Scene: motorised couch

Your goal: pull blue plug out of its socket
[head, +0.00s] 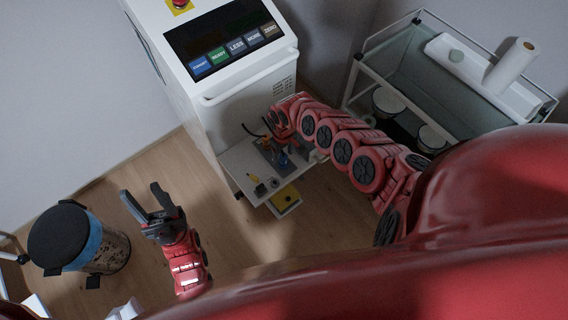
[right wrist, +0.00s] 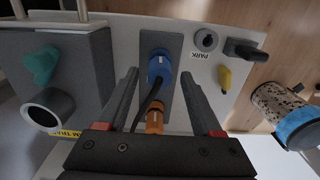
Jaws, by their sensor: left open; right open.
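The blue plug (right wrist: 160,66) stands in a grey socket plate (right wrist: 175,42), with a dark cable running from it toward my right gripper. It also shows small on the white shelf in the head view (head: 284,159). My right gripper (right wrist: 160,78) is open and empty. Its fingers lie on either side of the blue plug's cable, with the tips near the plug; I cannot tell if they touch it. An orange plug (right wrist: 154,118) sits between the fingers, closer to the palm. My left gripper (head: 150,203) is open and empty above the floor, far left of the shelf.
A round socket marked PARK (right wrist: 206,40), a black plug (right wrist: 245,50) and a yellow piece (right wrist: 224,78) sit beside the plate. A grey block with a teal knob (right wrist: 42,65) stands opposite. A bin (head: 105,250) stands near my left gripper. A trolley (head: 390,65) stands right of the cabinet.

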